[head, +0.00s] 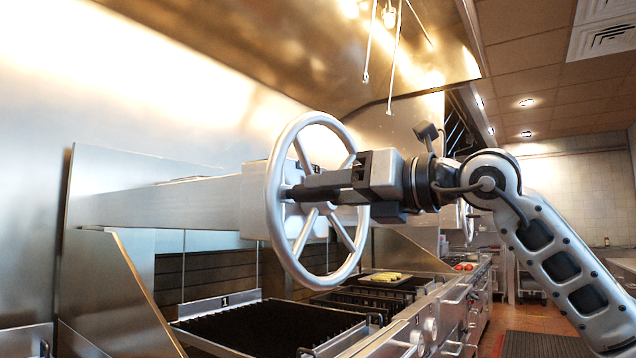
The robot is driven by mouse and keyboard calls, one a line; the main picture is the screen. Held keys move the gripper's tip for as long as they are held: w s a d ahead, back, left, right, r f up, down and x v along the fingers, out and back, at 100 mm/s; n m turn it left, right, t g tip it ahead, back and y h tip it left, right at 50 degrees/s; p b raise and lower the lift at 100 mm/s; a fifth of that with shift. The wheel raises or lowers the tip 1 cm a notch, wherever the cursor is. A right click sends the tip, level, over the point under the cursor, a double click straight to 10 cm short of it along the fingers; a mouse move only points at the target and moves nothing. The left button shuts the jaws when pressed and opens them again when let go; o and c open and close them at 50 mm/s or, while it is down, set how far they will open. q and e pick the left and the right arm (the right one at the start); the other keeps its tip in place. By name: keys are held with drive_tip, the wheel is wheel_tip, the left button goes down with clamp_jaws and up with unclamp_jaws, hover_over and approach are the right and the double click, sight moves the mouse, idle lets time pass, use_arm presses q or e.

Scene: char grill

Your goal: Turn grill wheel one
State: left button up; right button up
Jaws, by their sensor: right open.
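A pale metal grill wheel (276,218) with several spokes stands upright near the middle of the head view, on the end of a long steel housing. My right gripper (291,193) reaches in from the right, across the wheel. Its dark fingers extend over the hub area toward the left rim and overlap the spokes. The gripper is open. Whether the fingers touch the rim or a spoke cannot be told. The gripper body hides part of the hub and the right rim. My left gripper is not in view.
Below the wheel is a dark grill grate (265,328) with a "1" label on its rear ledge. A tray of yellow food (385,278) lies farther along the grill line. A steel hood (290,50) hangs overhead.

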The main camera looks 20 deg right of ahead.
drive_tip(key=x, duration=0.3)
clamp_jaws()
drive_tip(key=shift+r+p, duration=0.1)
drive_tip(key=shift+p, duration=0.2)
